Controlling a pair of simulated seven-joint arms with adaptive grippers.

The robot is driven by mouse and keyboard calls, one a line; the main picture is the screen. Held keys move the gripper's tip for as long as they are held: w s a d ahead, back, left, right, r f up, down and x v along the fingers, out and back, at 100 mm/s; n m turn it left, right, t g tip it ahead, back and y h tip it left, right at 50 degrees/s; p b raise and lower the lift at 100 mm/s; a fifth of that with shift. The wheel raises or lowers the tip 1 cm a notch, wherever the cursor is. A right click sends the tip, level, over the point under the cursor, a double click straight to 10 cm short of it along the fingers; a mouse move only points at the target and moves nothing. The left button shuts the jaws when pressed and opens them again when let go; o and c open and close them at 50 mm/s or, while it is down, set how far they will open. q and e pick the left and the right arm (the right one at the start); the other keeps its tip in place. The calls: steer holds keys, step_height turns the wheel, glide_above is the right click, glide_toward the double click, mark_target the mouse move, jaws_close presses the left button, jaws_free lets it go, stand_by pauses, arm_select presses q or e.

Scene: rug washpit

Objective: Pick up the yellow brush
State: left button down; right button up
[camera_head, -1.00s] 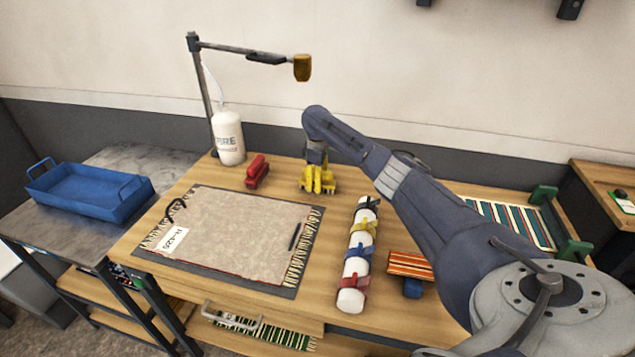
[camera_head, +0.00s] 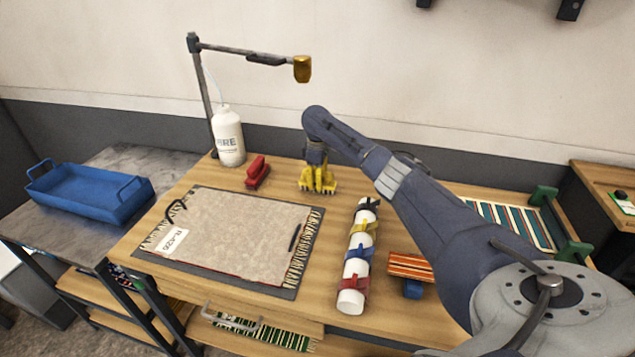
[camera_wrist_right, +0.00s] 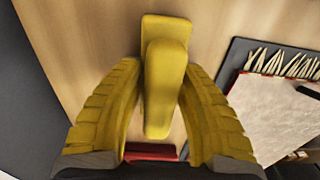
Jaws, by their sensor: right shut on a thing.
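The yellow brush (camera_wrist_right: 165,75) shows in the right wrist view, its long handle between the yellow fingers of my right gripper (camera_wrist_right: 162,120). The right gripper is shut on the brush, over the wooden table. In the head view the right gripper (camera_head: 318,181) points down behind the rug, and the brush is hard to tell apart from the yellow fingers there. Whether the brush touches the table is not clear. My left gripper is not in view.
A red brush (camera_head: 257,172) lies left of the right gripper, near the white bottle (camera_head: 229,137). A beige rug (camera_head: 235,235) lies in front on a dark mat. A white roll with coloured straps (camera_head: 353,275) lies to the right. A blue tray (camera_head: 90,205) is far left.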

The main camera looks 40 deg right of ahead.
step_height(320, 180, up, 3)
steer(key=shift+f, duration=0.1)
steer(key=shift+s+r, duration=0.1)
steer(key=shift+r, duration=0.25)
steer(key=s+a, duration=0.3)
steer(key=s, duration=0.1)
steer(key=s+a, duration=0.4)
steer(key=s, duration=0.1)
steer(key=s+a, duration=0.3)
steer(key=s, duration=0.2)
steer(key=shift+s+a, duration=0.2)
